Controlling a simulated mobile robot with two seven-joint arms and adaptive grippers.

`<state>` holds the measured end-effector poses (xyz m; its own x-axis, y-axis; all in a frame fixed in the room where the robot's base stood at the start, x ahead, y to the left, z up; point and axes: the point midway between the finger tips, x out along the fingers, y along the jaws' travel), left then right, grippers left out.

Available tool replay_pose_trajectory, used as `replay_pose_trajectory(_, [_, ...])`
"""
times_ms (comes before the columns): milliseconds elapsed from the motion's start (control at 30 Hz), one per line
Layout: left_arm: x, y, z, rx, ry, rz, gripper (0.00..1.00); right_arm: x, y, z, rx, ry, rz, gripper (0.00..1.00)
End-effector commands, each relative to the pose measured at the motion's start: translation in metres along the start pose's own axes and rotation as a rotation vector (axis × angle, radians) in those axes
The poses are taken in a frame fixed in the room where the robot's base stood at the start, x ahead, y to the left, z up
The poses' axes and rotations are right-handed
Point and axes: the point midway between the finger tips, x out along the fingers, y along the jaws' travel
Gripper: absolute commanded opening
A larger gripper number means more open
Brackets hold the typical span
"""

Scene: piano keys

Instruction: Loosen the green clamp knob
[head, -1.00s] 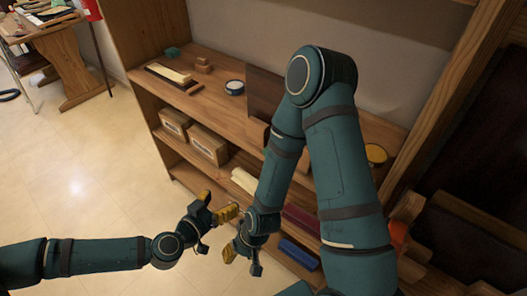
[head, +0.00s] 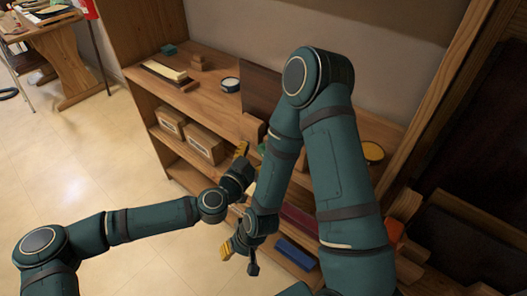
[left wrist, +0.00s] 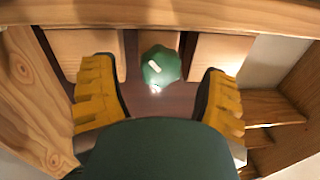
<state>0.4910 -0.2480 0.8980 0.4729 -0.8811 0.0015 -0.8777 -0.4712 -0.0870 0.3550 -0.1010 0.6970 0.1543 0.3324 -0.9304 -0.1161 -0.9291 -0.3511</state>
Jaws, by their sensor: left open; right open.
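The green knob (left wrist: 161,66), faceted with a white mark on its face, sits in the left wrist view between light wooden blocks. My left gripper (left wrist: 159,84) is open, with one yellow finger on each side of the knob and clear gaps to it. In the head view my left gripper (head: 240,163) is up at the shelf unit's front. A small green patch (head: 262,148) beside it may be the knob, mostly hidden by my right arm. My right gripper (head: 238,250) is open and empty, lower down in front of the shelves.
The wooden shelf unit (head: 150,98) holds a round tin (head: 230,85) and a dark upright panel (head: 261,92) on top. Boxes (head: 203,143) stand on the shelf below. A blue block (head: 296,253) lies low down.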

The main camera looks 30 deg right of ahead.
Motion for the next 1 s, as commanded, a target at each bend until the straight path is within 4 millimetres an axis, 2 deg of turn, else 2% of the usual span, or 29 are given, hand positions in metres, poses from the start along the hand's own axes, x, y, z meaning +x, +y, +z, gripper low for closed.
replay_pose_trajectory(200, [0.018, 0.000, 0.000, 0.000, 0.000, 0.000, 0.74, 0.003, 0.001, 0.000, 0.000, 0.001, 0.000, 0.47])
replay_pose_trajectory(533, [0.020, 0.000, 0.000, 0.000, -0.001, 0.001, 0.75, 0.003, 0.001, 0.000, 0.000, 0.002, 0.000, 0.47])
replay_pose_trajectory(733, [0.020, 0.000, 0.000, 0.000, -0.001, 0.000, 0.06, 0.003, 0.001, 0.000, 0.000, 0.002, 0.000, 0.47])
replay_pose_trajectory(1000, [0.020, 0.000, 0.000, -0.016, -0.002, 0.000, 0.05, 0.003, 0.001, 0.000, 0.000, 0.001, 0.000, 0.47])
